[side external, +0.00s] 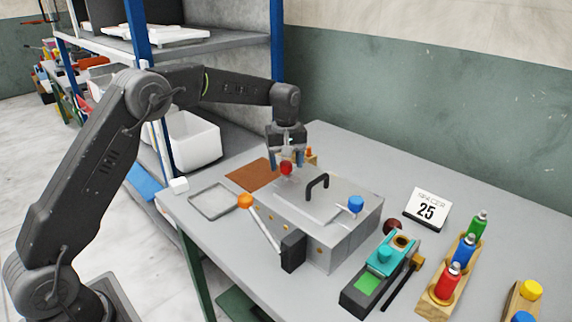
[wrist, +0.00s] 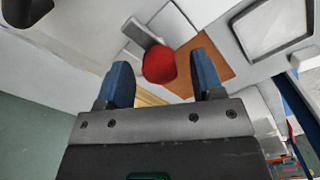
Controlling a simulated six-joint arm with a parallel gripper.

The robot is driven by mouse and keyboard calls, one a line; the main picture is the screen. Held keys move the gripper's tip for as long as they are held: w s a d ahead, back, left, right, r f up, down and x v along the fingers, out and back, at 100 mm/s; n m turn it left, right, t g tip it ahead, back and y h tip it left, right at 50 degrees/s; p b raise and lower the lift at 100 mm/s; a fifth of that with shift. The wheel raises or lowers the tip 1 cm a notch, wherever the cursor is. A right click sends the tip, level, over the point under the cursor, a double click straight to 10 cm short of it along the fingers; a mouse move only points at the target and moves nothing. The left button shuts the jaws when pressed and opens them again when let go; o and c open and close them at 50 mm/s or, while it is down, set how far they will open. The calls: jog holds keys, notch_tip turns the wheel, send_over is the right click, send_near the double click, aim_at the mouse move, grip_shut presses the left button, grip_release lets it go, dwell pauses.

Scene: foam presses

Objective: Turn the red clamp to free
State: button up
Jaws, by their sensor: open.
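The red clamp's round knob (side external: 286,168) is at the far left corner of the grey metal press (side external: 345,238). In the wrist view the red knob (wrist: 159,64) shows between the fingers, with a grey bar beside it. My gripper (side external: 287,160) points down over this corner, with its blue fingertips at about the knob's height. In the wrist view my gripper (wrist: 162,78) has its fingers apart, one on each side of the knob, with gaps showing. I cannot tell whether they touch it. The clamp's base is mostly hidden.
A brown mat (side external: 248,175) and an empty tray (side external: 213,215) lie left. A teal device (side external: 384,256), a card reading 25 (side external: 426,208) and bottles (side external: 464,252) stand right.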

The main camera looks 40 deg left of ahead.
jog(key=shift+f, duration=0.55)
jog(key=c, duration=0.9)
